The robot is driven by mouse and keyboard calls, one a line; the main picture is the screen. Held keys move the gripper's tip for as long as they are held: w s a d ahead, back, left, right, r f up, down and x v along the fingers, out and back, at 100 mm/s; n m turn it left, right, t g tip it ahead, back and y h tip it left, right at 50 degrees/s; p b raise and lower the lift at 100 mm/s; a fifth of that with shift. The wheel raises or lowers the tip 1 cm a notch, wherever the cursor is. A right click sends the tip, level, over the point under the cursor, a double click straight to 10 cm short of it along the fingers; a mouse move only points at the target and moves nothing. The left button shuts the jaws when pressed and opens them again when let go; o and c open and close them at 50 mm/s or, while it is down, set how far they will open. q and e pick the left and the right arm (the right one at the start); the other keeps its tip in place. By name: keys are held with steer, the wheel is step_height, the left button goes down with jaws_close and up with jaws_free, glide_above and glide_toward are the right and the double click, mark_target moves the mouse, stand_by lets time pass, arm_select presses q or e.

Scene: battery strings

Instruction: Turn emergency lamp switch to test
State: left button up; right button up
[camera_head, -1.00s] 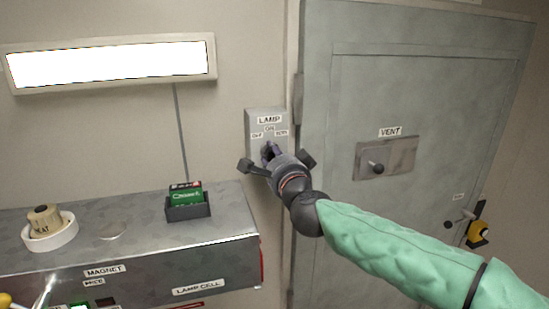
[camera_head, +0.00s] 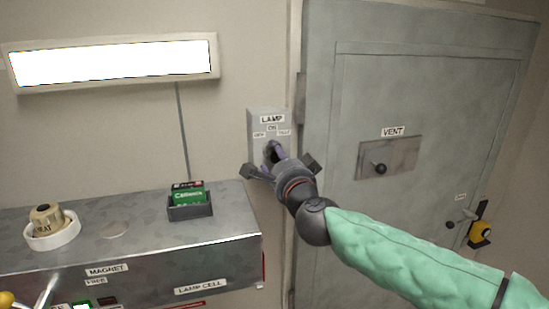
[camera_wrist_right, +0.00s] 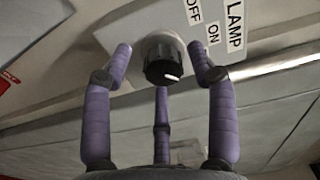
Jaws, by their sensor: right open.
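The grey lamp switch box (camera_head: 258,120) is on the wall beside the door. It has a LAMP label, OFF, ON and a third small label at the right. Its round black knob (camera_wrist_right: 160,68) shows in the right wrist view, with a white mark pointing to the lower right there. My right gripper (camera_head: 272,157) is in front of the box and hides most of the knob in the head view. Its purple fingers are open (camera_wrist_right: 163,58), with one on each side of the knob and a third below; gaps show beside the knob. My left gripper is not in view.
A grey metal door (camera_head: 430,75) with a VENT panel (camera_head: 405,158) stands to the right. A lit lamp (camera_head: 112,62) is above.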

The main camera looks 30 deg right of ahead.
steer(key=v, duration=1)
steer(key=shift+w+a+f, duration=0.1)
